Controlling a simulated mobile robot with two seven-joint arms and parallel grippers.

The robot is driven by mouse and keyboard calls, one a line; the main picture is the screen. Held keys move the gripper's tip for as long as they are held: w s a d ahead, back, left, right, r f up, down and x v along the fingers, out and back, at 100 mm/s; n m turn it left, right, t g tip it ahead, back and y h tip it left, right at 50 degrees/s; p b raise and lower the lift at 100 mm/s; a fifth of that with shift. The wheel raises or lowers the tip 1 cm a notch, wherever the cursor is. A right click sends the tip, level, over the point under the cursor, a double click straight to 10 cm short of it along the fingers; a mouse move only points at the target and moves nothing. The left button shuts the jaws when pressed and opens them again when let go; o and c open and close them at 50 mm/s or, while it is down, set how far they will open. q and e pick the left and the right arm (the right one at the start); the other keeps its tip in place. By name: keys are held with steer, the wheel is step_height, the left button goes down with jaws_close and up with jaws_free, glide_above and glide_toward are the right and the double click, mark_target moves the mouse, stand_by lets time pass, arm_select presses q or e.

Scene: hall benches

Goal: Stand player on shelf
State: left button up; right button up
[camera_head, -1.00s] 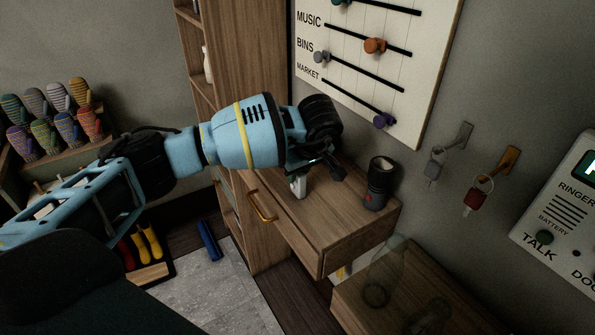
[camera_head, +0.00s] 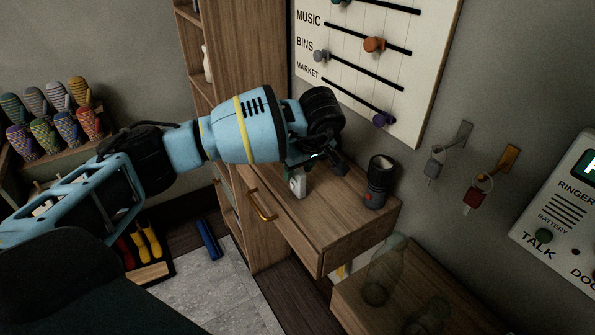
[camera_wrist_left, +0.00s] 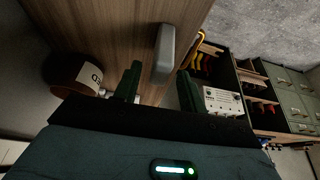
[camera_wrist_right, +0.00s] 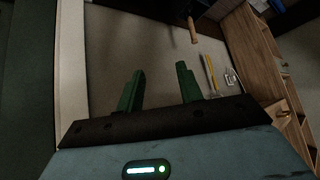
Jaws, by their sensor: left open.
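The player looks to be a small pale slab (camera_head: 297,183) standing upright on the wooden shelf with a drawer (camera_head: 340,215). In the left wrist view it shows as a rounded grey slab (camera_wrist_left: 166,48), just beyond the fingers. My left gripper (camera_head: 335,165) is open above and beside the slab, with none of it visibly clamped. Its two green fingers (camera_wrist_left: 158,82) are spread apart in the left wrist view. My left gripper hides part of the shelf's back. My right gripper (camera_wrist_right: 160,85) is open and empty, and is out of the head view.
A dark cylinder (camera_head: 377,185) stands at the shelf's right end. A round brown container (camera_wrist_left: 78,78) shows in the left wrist view. A lower ledge holds a see-through bottle (camera_head: 385,275). Keys (camera_head: 475,198) hang on the wall; a slider board (camera_head: 400,50) is behind.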

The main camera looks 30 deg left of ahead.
arm_select(q)
steer(key=v, duration=1)
steer(key=shift+r, duration=0.3)
stand_by(0.4)
